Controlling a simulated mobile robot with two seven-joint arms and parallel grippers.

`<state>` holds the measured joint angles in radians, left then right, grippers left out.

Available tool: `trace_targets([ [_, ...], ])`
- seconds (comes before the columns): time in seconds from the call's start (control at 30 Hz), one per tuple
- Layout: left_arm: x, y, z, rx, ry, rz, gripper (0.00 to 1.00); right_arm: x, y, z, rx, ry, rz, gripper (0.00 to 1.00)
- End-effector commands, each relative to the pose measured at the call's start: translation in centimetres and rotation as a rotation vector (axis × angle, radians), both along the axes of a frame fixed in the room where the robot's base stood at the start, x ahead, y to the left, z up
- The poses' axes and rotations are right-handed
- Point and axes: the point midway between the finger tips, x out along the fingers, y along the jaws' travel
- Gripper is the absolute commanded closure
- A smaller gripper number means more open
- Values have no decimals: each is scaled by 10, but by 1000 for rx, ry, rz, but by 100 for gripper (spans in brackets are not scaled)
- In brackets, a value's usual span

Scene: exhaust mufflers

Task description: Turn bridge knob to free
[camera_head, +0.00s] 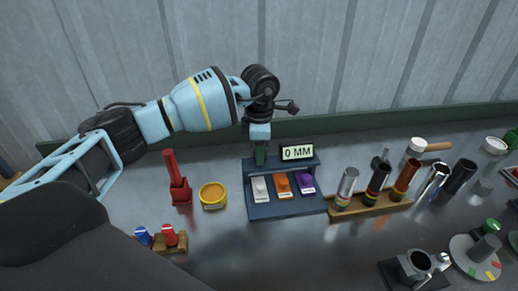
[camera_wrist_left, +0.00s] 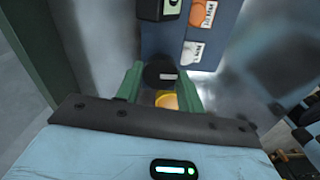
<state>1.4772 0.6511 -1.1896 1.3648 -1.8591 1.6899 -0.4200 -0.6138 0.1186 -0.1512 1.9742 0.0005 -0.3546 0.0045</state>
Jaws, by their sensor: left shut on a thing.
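The blue station (camera_head: 287,208) stands mid-table with a display (camera_head: 297,152) reading "0 MM" on top. White (camera_head: 260,188), orange (camera_head: 282,185) and purple (camera_head: 304,183) blocks sit in a row on it. My left gripper (camera_head: 260,156) points down at the left end of its top. In the left wrist view, a round black knob (camera_wrist_left: 160,72) with a pale mark sits between the green fingers of this gripper (camera_wrist_left: 160,84), which is shut on it. A yellow piece (camera_wrist_left: 166,100) shows just nearer. The knob is hidden in the head view. My right gripper is out of view.
A red upright tool (camera_head: 177,182) and a yellow ring dish (camera_head: 212,196) stand left of the station. A wooden rack (camera_head: 340,211) with several metal tubes stands to its right. Blue and red pieces sit on a small wooden holder (camera_head: 172,247) at front left.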

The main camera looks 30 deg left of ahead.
Motion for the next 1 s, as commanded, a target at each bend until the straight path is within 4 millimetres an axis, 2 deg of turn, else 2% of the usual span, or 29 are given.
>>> trace_targets([
  [0.27, 0, 0, -1, 0, 1, 3, 85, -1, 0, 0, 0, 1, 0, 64],
  [0.3, 0, 0, -1, 0, 1, 3, 57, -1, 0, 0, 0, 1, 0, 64],
  [0.43, 0, 0, -1, 0, 1, 2, 41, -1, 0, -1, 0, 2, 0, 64],
  [0.77, 0, 0, 3, 0, -1, 1, 41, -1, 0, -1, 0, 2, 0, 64],
  [0.87, 1, 0, 12, 1, -2, 1, 41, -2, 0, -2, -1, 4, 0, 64],
  [1.0, 1, 0, 34, 0, -2, 1, 41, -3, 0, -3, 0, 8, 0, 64],
])
